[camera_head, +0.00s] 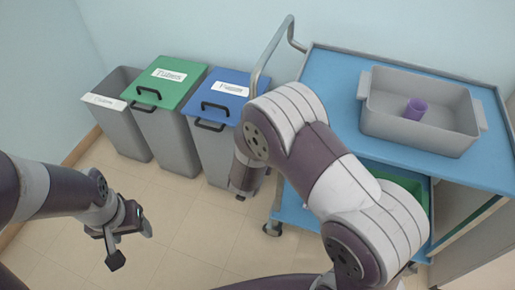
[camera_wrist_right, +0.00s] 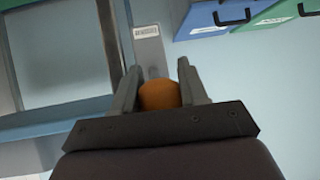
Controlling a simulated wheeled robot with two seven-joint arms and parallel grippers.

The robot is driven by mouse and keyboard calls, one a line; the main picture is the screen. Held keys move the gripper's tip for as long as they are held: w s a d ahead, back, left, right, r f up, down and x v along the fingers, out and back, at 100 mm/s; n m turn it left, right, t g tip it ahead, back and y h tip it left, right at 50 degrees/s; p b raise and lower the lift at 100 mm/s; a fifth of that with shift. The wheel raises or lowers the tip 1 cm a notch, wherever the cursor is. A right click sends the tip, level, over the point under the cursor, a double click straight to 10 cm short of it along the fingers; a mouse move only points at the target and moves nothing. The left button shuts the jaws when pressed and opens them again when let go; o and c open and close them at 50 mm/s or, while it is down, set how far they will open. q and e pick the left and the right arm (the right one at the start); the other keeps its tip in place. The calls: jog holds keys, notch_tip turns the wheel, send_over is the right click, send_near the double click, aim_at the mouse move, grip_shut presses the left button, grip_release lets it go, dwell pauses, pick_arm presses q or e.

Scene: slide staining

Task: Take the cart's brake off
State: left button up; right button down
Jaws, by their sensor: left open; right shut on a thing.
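The blue cart (camera_head: 335,85) stands at the right, with a grey push handle (camera_head: 262,68) at its left end. In the right wrist view my right gripper (camera_wrist_right: 158,82) has its fingers on both sides of a round orange knob (camera_wrist_right: 159,96), shut on it. The knob is close to a grey upright of the cart with a small label (camera_wrist_right: 147,32). In the head view my right arm hides the knob, and the fingers cannot be made out. My left gripper (camera_head: 132,245) is open and empty, above the floor at lower left, away from the cart.
A grey tub (camera_head: 390,120) with a purple cup (camera_head: 415,109) stands on the cart's top. A green container (camera_head: 400,185) is on its lower shelf. Three bins, open grey (camera_head: 125,135), green-lidded (camera_head: 165,80) and blue-lidded (camera_head: 222,88), stand along the wall. The tiled floor before them is clear.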

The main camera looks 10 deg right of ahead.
jog(key=shift+w+r, duration=0.15)
jog(key=shift+r, duration=0.05)
jog(key=c, duration=0.7)
grip_release()
jog(key=shift+o, duration=0.2)
jog(key=p+v, duration=0.3)
jog(key=v, duration=0.9)
jog(key=shift+s, duration=0.4)
jog(key=shift+r, duration=0.1)
